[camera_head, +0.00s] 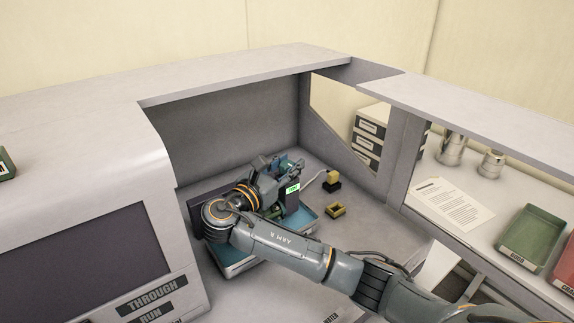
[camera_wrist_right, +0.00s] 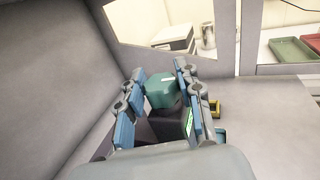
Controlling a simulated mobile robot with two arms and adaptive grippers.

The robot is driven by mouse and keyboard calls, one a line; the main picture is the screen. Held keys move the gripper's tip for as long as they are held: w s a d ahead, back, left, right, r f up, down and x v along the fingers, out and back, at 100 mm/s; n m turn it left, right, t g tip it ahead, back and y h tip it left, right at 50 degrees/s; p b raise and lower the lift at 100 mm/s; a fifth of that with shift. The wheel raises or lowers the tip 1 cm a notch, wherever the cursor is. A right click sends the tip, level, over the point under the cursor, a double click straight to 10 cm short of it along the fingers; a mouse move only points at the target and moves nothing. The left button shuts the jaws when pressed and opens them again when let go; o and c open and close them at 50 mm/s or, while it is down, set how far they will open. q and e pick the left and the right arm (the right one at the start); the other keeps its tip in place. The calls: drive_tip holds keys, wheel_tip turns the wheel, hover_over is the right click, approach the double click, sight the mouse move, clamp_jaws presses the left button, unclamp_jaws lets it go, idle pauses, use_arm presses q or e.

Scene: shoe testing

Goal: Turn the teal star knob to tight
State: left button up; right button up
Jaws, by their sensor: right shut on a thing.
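The teal star knob (camera_wrist_right: 160,91) sits between the two fingers of my right gripper (camera_wrist_right: 157,98) in the right wrist view. A small light mark shows on its face. The fingers are shut on the knob from both sides. The knob is on top of a dark device (camera_wrist_right: 172,124) with a small green display (camera_head: 293,188). In the head view my right gripper (camera_head: 287,164) reaches over this device inside the bay, and the arm and gripper hide most of the knob. My left gripper is not in view.
The device stands in a blue-grey tray (camera_head: 305,219) inside a walled bay. A green tray (camera_head: 532,237), a paper sheet (camera_head: 447,204) and metal canisters (camera_head: 452,149) are on the right shelf.

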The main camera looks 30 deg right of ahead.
sight(287, 163)
drive_tip(key=shift+r, duration=0.25)
drive_tip(key=o, duration=1.1)
drive_tip(key=shift+o, duration=0.5)
drive_tip(key=shift+f, duration=0.1)
wheel_tip(287, 163, up, 10)
drive_tip(key=shift+w, duration=0.1)
